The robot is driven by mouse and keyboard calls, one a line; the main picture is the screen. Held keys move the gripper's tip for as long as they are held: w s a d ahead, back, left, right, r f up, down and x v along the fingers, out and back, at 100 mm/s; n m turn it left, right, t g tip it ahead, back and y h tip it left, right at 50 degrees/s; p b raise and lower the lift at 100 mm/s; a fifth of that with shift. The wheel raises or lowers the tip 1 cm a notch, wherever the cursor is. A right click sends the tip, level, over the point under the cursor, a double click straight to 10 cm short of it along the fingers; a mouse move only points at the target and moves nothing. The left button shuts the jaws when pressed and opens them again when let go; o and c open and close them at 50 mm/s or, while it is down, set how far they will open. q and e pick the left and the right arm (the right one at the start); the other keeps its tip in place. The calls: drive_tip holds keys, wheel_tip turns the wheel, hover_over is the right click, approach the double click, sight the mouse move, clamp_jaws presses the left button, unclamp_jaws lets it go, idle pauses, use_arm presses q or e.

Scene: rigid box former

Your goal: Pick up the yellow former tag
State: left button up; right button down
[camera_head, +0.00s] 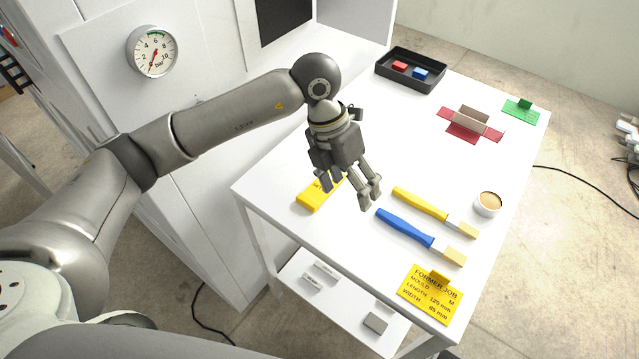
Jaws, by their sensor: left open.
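The yellow former tag (428,301) lies flat on the white table (284,232) near its front right corner. It is printed "FORMER JOB" with mould, length and width lines, and a small yellow grip block (439,278) stands up at its top edge. My left gripper (350,192) is open and empty, fingers pointing down, up and to the left of the tag and well apart from it. A yellow block with dark lettering (312,198) lies behind and partly hidden by the left gripper's fingers. My right gripper is not in view.
A yellow-handled brush (422,205) and a blue-handled brush (405,228) lie between the left gripper and the tag. A small cup (487,204) stands at right. Farther back are a black tray (411,82), a red piece (463,128) and a green tag (521,113).

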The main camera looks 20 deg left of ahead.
use_arm(q)
drive_tip(key=w+a+n+y, duration=0.1)
drive_tip(key=w+a+y, duration=0.2)
drive_tip(key=a, duration=0.4)
drive_tip(key=p, duration=0.2)
hover_over(312, 198)
drive_tip(key=shift+t+y, duration=0.3)
drive_tip(key=f, duration=0.4)
drive_tip(key=shift+w+d, duration=0.15)
drive_tip(key=shift+d, duration=0.15)
drive_tip(key=f, duration=0.1)
drive_tip(key=f+p, duration=0.1)
drive_tip(key=f, duration=0.1)
drive_tip(key=f+p, duration=0.1)
drive_tip(key=shift+s+a+f, duration=0.2)
drive_tip(key=shift+s+a, duration=0.1)
drive_tip(key=shift+a, duration=0.1)
drive_tip(key=shift+f+p, duration=0.35)
drive_tip(key=shift+f, duration=0.3)
drive_tip(key=shift+w, duration=0.1)
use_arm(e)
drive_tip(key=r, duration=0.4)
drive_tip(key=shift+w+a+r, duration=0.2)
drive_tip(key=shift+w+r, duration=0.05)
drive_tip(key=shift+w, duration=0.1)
use_arm(q)
drive_tip(key=c, duration=0.9)
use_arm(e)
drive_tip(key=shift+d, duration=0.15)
